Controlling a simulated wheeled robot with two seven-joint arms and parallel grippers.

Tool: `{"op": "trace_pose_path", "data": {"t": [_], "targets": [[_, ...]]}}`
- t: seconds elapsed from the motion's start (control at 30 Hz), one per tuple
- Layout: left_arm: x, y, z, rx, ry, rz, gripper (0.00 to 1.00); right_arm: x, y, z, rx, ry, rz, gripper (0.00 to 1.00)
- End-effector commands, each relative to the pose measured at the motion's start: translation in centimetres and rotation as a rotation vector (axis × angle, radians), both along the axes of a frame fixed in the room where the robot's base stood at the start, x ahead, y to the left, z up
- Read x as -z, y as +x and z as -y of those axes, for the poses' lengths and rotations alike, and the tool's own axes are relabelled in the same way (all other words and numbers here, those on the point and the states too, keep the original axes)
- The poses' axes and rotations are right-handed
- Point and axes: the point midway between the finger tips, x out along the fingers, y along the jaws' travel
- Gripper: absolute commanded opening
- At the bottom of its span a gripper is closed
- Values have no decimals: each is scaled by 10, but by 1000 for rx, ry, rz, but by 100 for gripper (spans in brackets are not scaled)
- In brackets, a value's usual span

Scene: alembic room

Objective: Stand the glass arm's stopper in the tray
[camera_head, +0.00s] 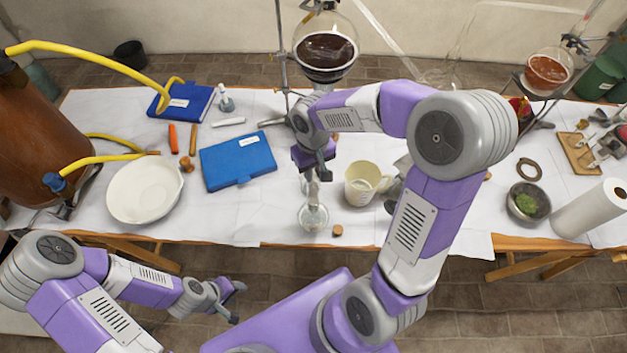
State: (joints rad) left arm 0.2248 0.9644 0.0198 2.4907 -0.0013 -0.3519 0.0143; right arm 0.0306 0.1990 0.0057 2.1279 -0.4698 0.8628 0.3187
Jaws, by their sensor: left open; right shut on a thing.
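My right gripper (314,174) points down over the middle of the table. It is shut on a slim clear glass piece (313,190). Its top is hidden by the fingers, and I cannot tell whether it is the stopper. A round clear glass base (313,218) shows directly below; I cannot tell whether the two are joined. The glass arm (388,38) slants down to the right from near the round flask of dark liquid (326,50). A wooden tray (577,155) with small items lies at the far right. My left gripper (237,303) is open and empty, below the table's front edge.
A cream beaker (362,184) stands just right of the held glass, and a cork (337,230) lies in front. A blue folder (238,158) and white basin (144,190) are left. A bowl with moss (528,203) and paper roll (594,208) are right.

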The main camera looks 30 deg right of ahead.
Motion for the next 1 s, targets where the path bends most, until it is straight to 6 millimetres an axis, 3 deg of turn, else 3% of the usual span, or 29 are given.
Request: {"op": "trace_pose_path", "data": {"t": [0.77,1.0], "targets": [[-10,0,0,0,0,0,43,-13,0,0,0,0,1,0],[-22,0,0,0,0,0,43,-28,0,0,0,0,1,0]]}}
